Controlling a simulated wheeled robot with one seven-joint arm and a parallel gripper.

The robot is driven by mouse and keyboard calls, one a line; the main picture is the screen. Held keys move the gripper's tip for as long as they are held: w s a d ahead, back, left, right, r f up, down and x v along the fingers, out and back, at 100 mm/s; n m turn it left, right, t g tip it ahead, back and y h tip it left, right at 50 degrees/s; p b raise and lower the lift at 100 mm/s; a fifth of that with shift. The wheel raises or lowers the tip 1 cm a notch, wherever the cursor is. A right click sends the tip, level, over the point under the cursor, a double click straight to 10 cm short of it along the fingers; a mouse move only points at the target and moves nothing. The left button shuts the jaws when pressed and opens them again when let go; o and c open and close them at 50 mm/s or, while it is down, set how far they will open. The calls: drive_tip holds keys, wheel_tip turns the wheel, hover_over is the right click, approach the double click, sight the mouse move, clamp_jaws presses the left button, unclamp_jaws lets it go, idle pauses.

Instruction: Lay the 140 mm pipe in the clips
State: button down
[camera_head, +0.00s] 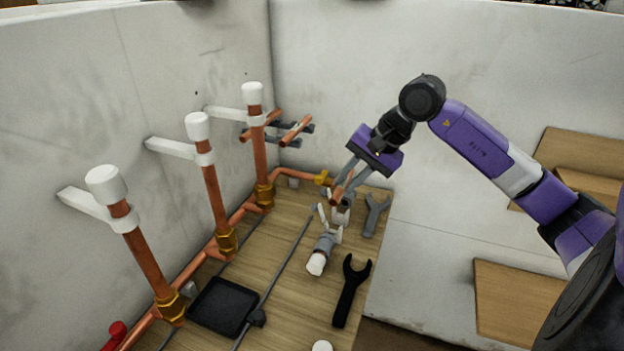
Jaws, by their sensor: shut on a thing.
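My gripper (340,192) is shut on a short copper pipe (338,193), which it holds low over the far right part of the wooden board. The fingers partly hide the pipe, and its length cannot be read. Small pale parts (339,216) sit just below the held pipe in the picture; they may be the clips, but I cannot tell for sure. I cannot tell whether the pipe touches them. A fixed copper pipe run ends in a brass fitting (323,178) just left of my fingertips.
Three upright copper pipes (214,190) with white caps stand at the left wall. Copper pieces (296,130) rest on grey pegs behind. A grey-white valve head (320,254), a grey spanner (375,215), a black spanner (350,290) and a black tray (224,306) lie on the board (290,310).

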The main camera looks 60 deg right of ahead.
drive_tip(key=shift+w+a+f, duration=0.1)
drive_tip(key=shift+w+a, duration=0.05)
drive_tip(key=shift+w, duration=0.2)
wheel_tip(320, 180, down, 6)
idle(0.9)
drive_tip(key=shift+f, duration=0.15)
drive_tip(key=shift+b, duration=0.75)
idle(0.5)
drive_tip(key=shift+f+b, duration=2.05)
drive_tip(key=shift+b, duration=1.15)
drive_tip(key=c, duration=1.2)
unclamp_jaws()
drive_tip(key=shift+c, duration=0.2)
